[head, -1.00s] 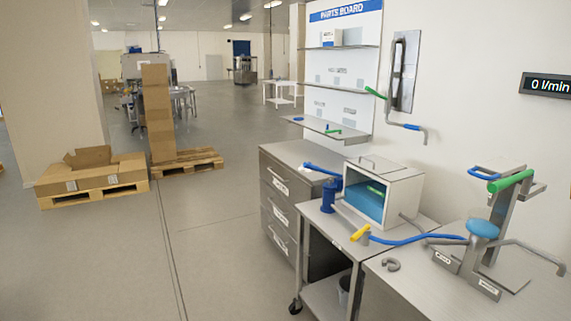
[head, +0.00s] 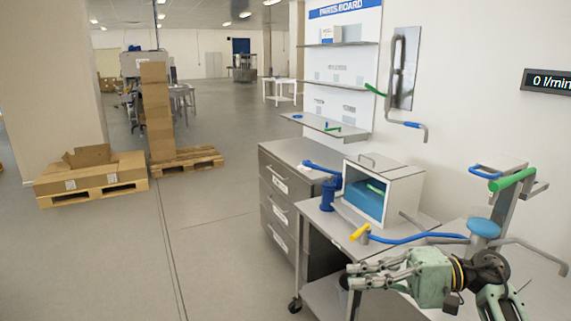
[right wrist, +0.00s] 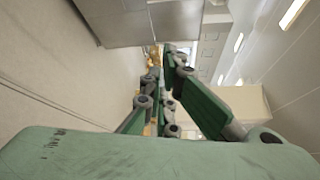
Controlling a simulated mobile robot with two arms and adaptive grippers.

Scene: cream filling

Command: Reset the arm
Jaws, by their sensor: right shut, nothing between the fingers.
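My right gripper (head: 368,272) reaches in from the lower right in the head view. Its green and grey fingers point left, above the front edge of the bench with the blue-seated metal fixture. The fingers are shut and hold nothing. In the right wrist view the gripper's green fingers (right wrist: 165,95) lie close together, with floor and room behind them. My left gripper does not show in the head view.
A white box with a blue interior (head: 402,196), a blue pump (head: 328,196) and a blue hose (head: 400,240) sit on the bench. A metal fixture (head: 504,212) stands at right. Drawers (head: 277,215) stand behind. Floor at left is open, with pallets (head: 92,190) farther back.

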